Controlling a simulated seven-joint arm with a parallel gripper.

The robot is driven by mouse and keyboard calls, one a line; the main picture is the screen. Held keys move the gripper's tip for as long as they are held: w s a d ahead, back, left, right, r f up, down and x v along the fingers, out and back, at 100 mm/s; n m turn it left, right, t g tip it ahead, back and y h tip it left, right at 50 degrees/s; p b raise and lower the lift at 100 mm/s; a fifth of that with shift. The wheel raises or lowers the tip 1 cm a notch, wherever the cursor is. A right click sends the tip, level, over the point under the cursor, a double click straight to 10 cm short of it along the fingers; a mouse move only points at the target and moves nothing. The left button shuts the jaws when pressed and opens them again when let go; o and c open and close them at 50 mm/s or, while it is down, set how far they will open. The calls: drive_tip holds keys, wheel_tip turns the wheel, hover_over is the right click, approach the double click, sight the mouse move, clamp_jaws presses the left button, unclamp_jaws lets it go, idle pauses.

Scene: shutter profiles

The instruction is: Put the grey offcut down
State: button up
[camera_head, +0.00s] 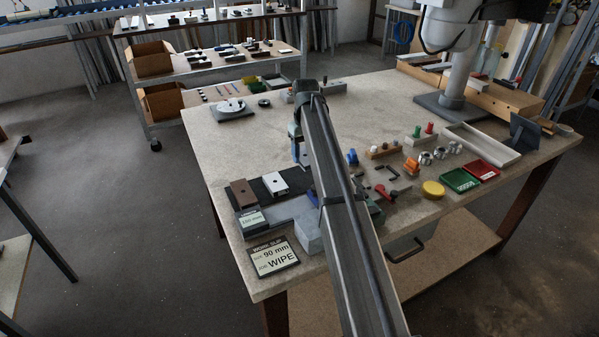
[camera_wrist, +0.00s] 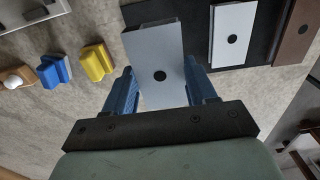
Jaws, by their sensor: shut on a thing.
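The grey offcut (camera_wrist: 155,48) is a flat grey piece with a dark round hole. My gripper (camera_wrist: 160,76) has its blue fingers shut on the offcut's two sides in the wrist view. The offcut's far end overlaps the left part of the dark mat (camera_wrist: 203,15) in that view; I cannot tell whether it touches the mat or hangs above it. In the head view my arm hides most of the gripper and the offcut.
A white profile (camera_head: 275,183) and a brown profile (camera_head: 243,194) lie on the mat. A yellow block (camera_wrist: 97,62) and a blue block (camera_wrist: 53,70) stand left of my gripper in the wrist view. A work slip (camera_head: 271,258) lies at the front corner.

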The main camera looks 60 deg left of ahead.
sight(305, 177)
drive_tip(key=shift+f, duration=3.25)
drive_tip(key=o, duration=1.1)
drive_tip(key=shift+f, duration=0.15)
drive_tip(key=shift+c, duration=0.2)
wheel_tip(305, 177, up, 12)
drive_tip(key=shift+r, duration=0.15)
